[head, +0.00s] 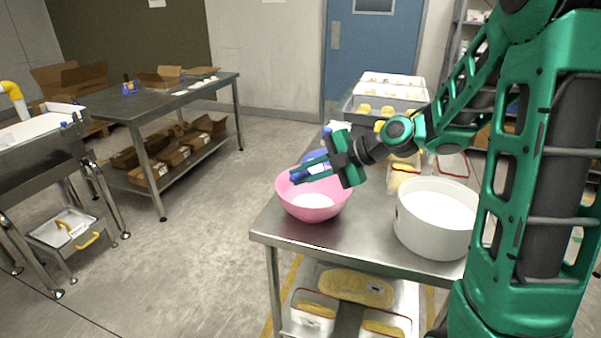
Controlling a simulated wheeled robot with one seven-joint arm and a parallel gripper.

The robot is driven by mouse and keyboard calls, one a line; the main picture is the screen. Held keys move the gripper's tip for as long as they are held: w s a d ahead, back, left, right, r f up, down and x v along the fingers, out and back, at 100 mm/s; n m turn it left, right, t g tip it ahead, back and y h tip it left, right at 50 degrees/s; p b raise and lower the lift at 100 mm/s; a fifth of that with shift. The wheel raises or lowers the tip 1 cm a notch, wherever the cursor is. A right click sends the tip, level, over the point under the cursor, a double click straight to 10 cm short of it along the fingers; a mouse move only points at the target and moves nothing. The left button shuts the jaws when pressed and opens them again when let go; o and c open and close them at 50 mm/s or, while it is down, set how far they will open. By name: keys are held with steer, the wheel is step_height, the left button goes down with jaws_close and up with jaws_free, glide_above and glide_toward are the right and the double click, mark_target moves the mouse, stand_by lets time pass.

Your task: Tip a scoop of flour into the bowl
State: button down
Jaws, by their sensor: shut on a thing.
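The pink bowl (312,212) stands near the left front corner of the steel table, with something white, like flour, inside it. My gripper (312,168) reaches in from the right, over the bowl's back rim. It is shut on a blue scoop (300,176), which lies over the bowl's opening. The fingers partly hide the scoop, and I cannot tell whether flour is in it. A large white tub (437,232) with white flour in it stands to the right of the bowl, near the front edge.
Trays with yellow pieces (375,106) stand at the table's far end. Clear containers (404,176) stand behind the white tub, partly hidden by my arm. Lidded tubs (314,314) sit on the shelf below. Bare steel shows between bowl and tub. Another table (143,101) stands back left.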

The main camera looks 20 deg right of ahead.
steer(key=t+y, duration=0.1)
steer(key=f+n+t+y, duration=0.1)
steer(key=t+y, duration=0.1)
steer(key=t, duration=0.1)
steer(key=shift+s+d+f, duration=0.3)
steer(key=shift+s, duration=0.05)
steer(key=shift+n+y, duration=0.3)
steer(key=shift+y, duration=0.1)
stand_by(0.7)
steer(key=shift+s, duration=0.1)
